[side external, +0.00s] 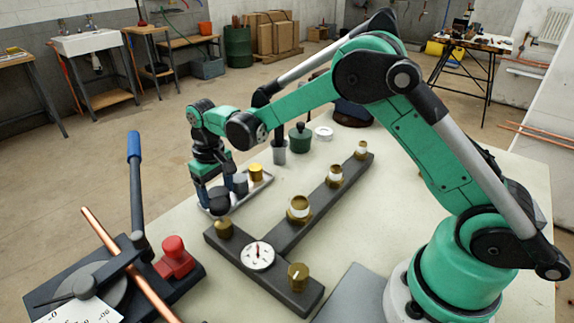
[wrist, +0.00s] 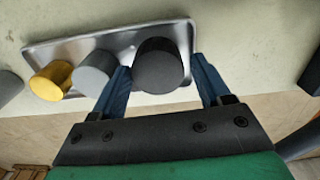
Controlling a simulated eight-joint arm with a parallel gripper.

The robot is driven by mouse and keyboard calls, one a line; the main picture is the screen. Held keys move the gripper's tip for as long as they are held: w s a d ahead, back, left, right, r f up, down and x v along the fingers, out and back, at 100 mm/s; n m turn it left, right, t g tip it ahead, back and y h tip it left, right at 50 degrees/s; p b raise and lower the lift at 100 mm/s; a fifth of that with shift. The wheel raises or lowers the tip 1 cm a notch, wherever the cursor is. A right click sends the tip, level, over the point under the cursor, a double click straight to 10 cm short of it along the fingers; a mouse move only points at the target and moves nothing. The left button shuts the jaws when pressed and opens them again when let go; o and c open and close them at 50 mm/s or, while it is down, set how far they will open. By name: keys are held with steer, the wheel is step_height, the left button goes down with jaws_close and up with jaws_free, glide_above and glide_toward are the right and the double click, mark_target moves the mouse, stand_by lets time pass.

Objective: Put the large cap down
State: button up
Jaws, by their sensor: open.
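The large cap is a dark grey cylinder (wrist: 160,62) at the right end of a shallow metal tray (wrist: 122,38) in the wrist view. It appears to stand upright on the tray. In the side view the large cap (side external: 219,204) shows low between the fingers. My gripper (wrist: 161,75) is open, with one blue finger on each side of the cap; contact is hard to tell. In the side view my gripper (side external: 215,188) points down at the tray's near end. A mid-grey cap (wrist: 96,68) and a brass-yellow cap (wrist: 50,80) stand beside it in a row.
A dark T-shaped manifold (side external: 318,205) with brass fittings and a gauge (side external: 258,255) lies right of the tray. A pipe bender (side external: 110,275) with a copper pipe is at the front left. A green pot (side external: 300,138) and white ring (side external: 323,133) stand behind.

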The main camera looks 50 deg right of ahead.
mark_target(218, 193)
step_height(218, 193, up, 13)
steer(key=s+d+t, duration=0.1)
steer(key=s+t, duration=0.1)
steer(key=s, duration=0.3)
steer(key=s+d+t, duration=0.1)
steer(key=s+t, duration=0.1)
steer(key=s, duration=0.3)
steer(key=s+d+f+t, duration=0.1)
steer(key=s+d+t, duration=0.1)
steer(key=s, duration=0.4)
steer(key=shift+d+m+t, duration=0.1)
steer(key=shift+m+t, duration=0.2)
steer(key=shift+t, duration=0.3)
stand_by(0.4)
